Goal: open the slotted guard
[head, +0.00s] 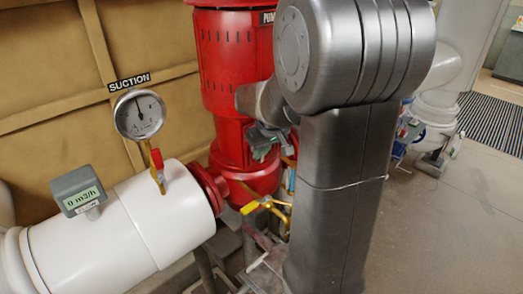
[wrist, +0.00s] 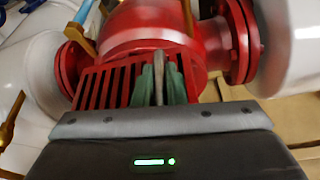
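The slotted guard (wrist: 105,88) is a red panel with parallel slots, in the left middle of the wrist view, in front of the red pump body. My gripper (wrist: 160,75) has green fingers that lie over the guard's right part. The fingers are close together, with a narrow greyish strip between them. I cannot tell whether that strip is a part of the guard or of the fingers, or whether they touch the guard. In the head view my gripper (head: 264,151) is small, beside the red pump column, partly hidden by my arm. I cannot make out the guard there.
The red pump (head: 232,150) stands behind my arm. A white pipe (head: 165,215) with a suction gauge (head: 139,114) and a grey flow meter (head: 80,190) lies at left. A yellow-handled valve (head: 262,204) sits low near the pump. Open floor (head: 440,240) lies at right.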

